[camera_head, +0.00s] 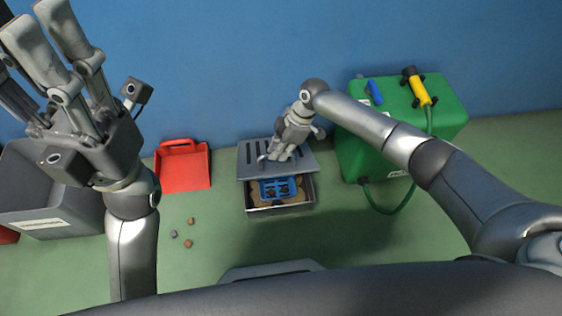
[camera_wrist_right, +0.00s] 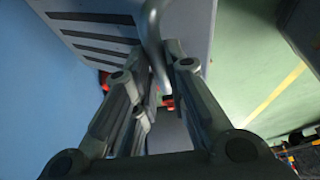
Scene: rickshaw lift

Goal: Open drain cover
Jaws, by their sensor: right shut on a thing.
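The drain cover (camera_head: 250,163) is a grey slotted plate. It sits over the back of the drain box (camera_head: 280,208), so the front of the box is uncovered. A blue basket (camera_head: 279,188) and brown material show inside. My right gripper (camera_head: 272,156) is over the cover, shut on its handle. In the right wrist view the curved grey handle (camera_wrist_right: 153,40) runs between the fingers of my right gripper (camera_wrist_right: 158,82), with the slotted cover (camera_wrist_right: 185,25) behind. My left gripper (camera_head: 62,35) is raised at the upper left, fingers apart and empty, far from the cover.
A red dustpan (camera_head: 183,172) lies left of the drain. Several small lumps (camera_head: 189,243) lie on the floor nearby. A green tank (camera_head: 356,158) with a hose stands at the right. A grey bin (camera_head: 45,215) is at the left. A blue wall (camera_head: 230,70) is close behind.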

